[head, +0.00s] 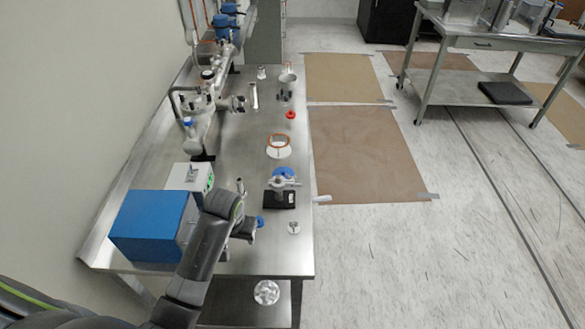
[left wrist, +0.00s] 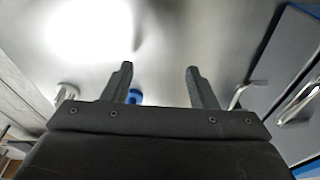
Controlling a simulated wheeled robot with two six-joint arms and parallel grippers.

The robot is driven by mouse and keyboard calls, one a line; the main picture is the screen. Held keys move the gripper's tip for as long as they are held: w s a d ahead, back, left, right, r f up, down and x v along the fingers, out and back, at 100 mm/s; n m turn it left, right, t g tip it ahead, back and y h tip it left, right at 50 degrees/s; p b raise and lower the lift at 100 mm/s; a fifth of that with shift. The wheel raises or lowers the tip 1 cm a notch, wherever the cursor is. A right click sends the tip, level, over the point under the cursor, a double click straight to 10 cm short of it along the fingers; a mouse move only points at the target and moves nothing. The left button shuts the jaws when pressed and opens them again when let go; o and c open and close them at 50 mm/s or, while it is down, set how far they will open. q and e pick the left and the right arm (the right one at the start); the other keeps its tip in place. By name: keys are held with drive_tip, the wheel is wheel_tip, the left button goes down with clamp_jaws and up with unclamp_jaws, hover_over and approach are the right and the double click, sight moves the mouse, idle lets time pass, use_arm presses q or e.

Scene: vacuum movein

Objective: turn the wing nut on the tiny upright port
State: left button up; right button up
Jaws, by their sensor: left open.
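A silver upright fitting (head: 283,185) stands on a black base (head: 279,200) near the table's right edge, with a blue round part behind it. I cannot tell whether this is the tiny upright port, and no wing nut can be made out. My left gripper (head: 248,229) hangs over the near part of the table, left of a small silver piece (head: 294,228). In the left wrist view its two fingers (left wrist: 158,82) are wide apart with nothing gripped. A small blue part (left wrist: 134,97) shows beyond the left finger, partly hidden by the gripper. My right gripper is out of view.
Metal vacuum piping (head: 200,125) runs along the left side.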

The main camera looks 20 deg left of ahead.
use_arm(q)
drive_tip(key=w+d+r+g, duration=0.1)
drive_tip(key=w+d+r, duration=0.15)
drive_tip(key=w, duration=0.45)
drive_tip(key=w+d+r, duration=0.2)
drive_tip(key=w+r, duration=0.2)
drive_tip(key=w, duration=0.3)
drive_tip(key=w+d+r+n+g, duration=0.1)
drive_tip(key=w+d+r, duration=0.2)
drive_tip(key=w+r, duration=0.35)
drive_tip(key=w+d+r+n, duration=0.1)
drive_tip(key=w+d+r, duration=0.15)
drive_tip(key=r, duration=0.65)
drive_tip(key=p, duration=0.2)
approach(292, 177)
drive_tip(key=f, duration=0.2)
drive_tip(key=w+f+b, duration=0.1)
drive_tip(key=f, duration=0.3)
drive_tip(key=shift+w+a+f+b, duration=0.15)
drive_tip(key=shift+a+f+b, duration=0.15)
drive_tip(key=shift+a, duration=0.05)
drive_tip(key=shift+a+f, duration=0.1)
drive_tip(key=shift+f, duration=0.5)
